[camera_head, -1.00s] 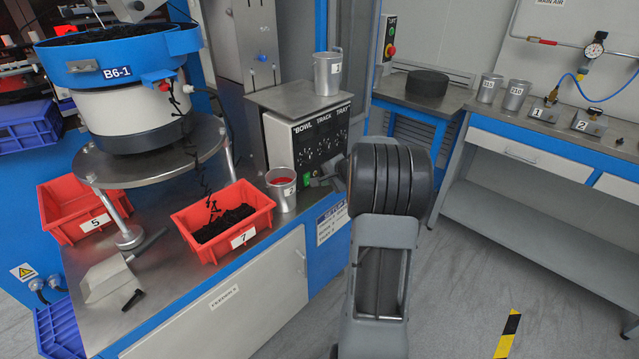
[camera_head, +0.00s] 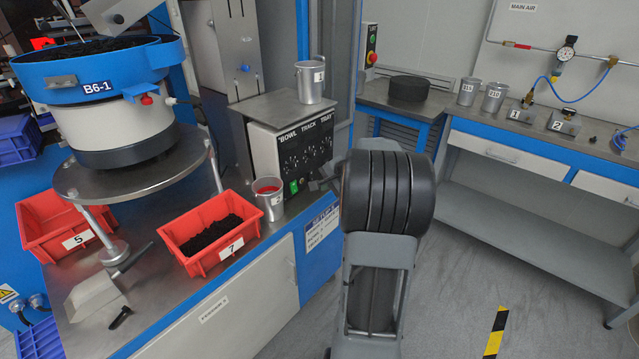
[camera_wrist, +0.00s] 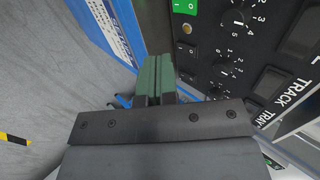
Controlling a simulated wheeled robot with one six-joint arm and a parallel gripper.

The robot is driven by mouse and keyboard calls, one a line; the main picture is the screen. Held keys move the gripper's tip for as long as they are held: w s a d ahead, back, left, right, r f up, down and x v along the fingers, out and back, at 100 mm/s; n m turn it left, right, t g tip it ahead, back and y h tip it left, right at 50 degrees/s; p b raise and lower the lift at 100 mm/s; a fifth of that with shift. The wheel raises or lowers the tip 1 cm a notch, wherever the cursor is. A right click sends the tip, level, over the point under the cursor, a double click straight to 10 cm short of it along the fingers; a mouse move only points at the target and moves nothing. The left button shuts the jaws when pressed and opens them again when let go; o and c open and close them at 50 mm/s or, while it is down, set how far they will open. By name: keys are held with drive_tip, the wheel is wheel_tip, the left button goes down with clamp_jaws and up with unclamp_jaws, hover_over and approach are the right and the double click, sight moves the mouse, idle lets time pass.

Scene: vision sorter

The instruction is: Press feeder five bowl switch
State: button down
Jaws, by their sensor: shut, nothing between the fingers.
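The feeder control box (camera_head: 290,148) has a black panel labelled BOWL, TRACK and TRAY, with knobs and a lit green switch (camera_head: 293,186) at its lower left. In the wrist view the panel (camera_wrist: 205,65) fills the right side, turned on its side. The green switch (camera_wrist: 185,7) shows at the top edge, with dark switches (camera_wrist: 187,52) below it. My gripper (camera_wrist: 156,62) is shut and empty, its dark green fingertips just left of the panel's edge in that view. I cannot tell whether they touch it. In the head view my arm mostly hides the gripper.
A metal cup with red contents (camera_head: 269,190) stands beside the box, and another cup (camera_head: 310,82) stands on top. Red bins numbered 5 (camera_head: 75,241) and 7 (camera_head: 230,245) sit on the bench left of it.

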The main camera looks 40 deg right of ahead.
drive_tip(key=b, duration=0.1)
approach(295, 193)
drive_tip(key=f, duration=0.1)
drive_tip(key=w+f, duration=0.1)
drive_tip(key=f, duration=0.1)
drive_tip(key=w+f, duration=0.1)
drive_tip(key=f, duration=0.1)
drive_tip(key=shift+w+a, duration=0.2)
drive_tip(key=shift+w, duration=0.05)
drive_tip(key=shift+w+a+f, duration=0.1)
drive_tip(key=shift+w+a, duration=0.1)
drive_tip(key=shift+w, duration=0.85)
drive_tip(key=shift+f, duration=0.1)
drive_tip(key=shift+f+b, duration=0.25)
drive_tip(key=shift+b, duration=0.6)
drive_tip(key=shift+w+r+b, duration=0.15)
drive_tip(key=shift+b, duration=0.2)
drive_tip(key=shift+r, duration=0.2)
drive_tip(key=shift+p, duration=0.3)
